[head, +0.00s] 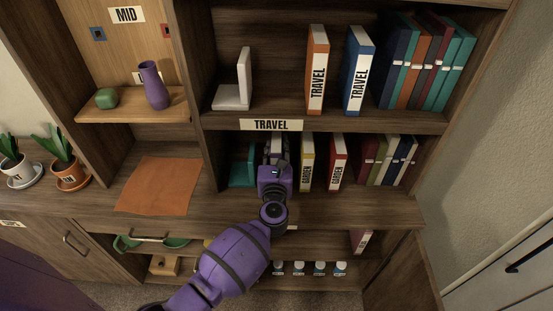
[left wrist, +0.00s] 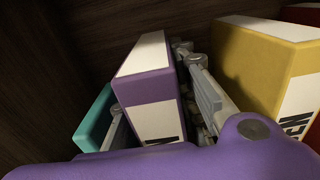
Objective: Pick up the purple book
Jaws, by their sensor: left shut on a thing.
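The purple book (left wrist: 147,88) stands upright in the left wrist view, with a white label on its spine and a pale top edge. My left gripper (left wrist: 158,92) has one finger on each side of it and is shut on it. In the head view my left gripper (head: 275,160) reaches into the lower shelf below the TRAVEL sign and hides most of the purple book. My right gripper is not in view.
A teal thing (left wrist: 95,120) lies just left of the purple book, and a yellow GARDEN book (left wrist: 262,62) stands close on the right. A red GARDEN book (head: 338,160) is beyond it. The shelf board (head: 300,118) is close above.

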